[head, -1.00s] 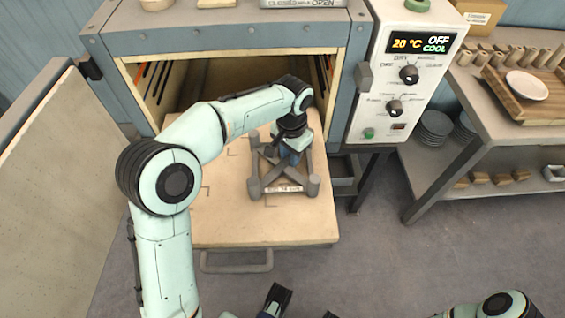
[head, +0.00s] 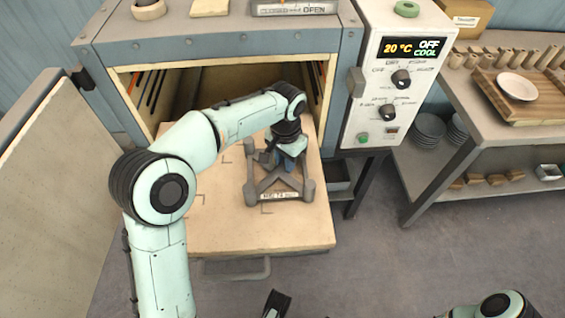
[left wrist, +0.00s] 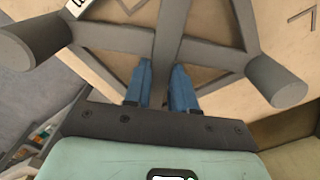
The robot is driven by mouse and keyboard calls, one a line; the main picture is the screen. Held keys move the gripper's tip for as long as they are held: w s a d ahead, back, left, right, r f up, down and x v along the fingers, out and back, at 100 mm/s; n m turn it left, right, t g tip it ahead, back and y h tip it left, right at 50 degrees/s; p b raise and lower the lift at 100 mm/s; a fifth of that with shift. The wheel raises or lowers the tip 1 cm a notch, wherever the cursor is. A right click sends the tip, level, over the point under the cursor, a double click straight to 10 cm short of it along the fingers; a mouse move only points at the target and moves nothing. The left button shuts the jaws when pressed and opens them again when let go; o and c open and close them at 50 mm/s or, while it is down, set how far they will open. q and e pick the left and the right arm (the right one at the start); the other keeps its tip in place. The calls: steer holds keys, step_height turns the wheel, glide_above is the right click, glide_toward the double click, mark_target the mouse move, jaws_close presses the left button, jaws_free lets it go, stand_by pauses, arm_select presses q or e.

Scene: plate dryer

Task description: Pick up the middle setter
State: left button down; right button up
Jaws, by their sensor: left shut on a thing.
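The grey X-shaped setter (head: 265,185) with round corner posts and a label on its front bar is over the pulled-out tan shelf (head: 225,235). My left gripper (head: 288,160) reaches down onto its middle from above. In the left wrist view, the blue fingers (left wrist: 166,88) are shut on a central grey bar of the setter (left wrist: 170,40), one on each side. Whether the setter touches the shelf or hangs just above it is unclear. My right arm shows only partly at the bottom edge; its jaw state is unclear.
The dryer (head: 220,48) stands open behind the shelf, its door (head: 60,185) swung out left. The control panel (head: 395,85) is right of the opening. A side table (head: 440,130) with a board and white plate (head: 517,86) stands right. Floor in front is clear.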

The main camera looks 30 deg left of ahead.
arm_select(q)
step_height(320, 180, up, 27)
steer(key=p, duration=1.2)
arm_select(e)
step_height(320, 180, up, 12)
steer(key=w, duration=0.1)
steer(key=shift+w, duration=0.35)
arm_select(q)
steer(key=shift+f, duration=0.1)
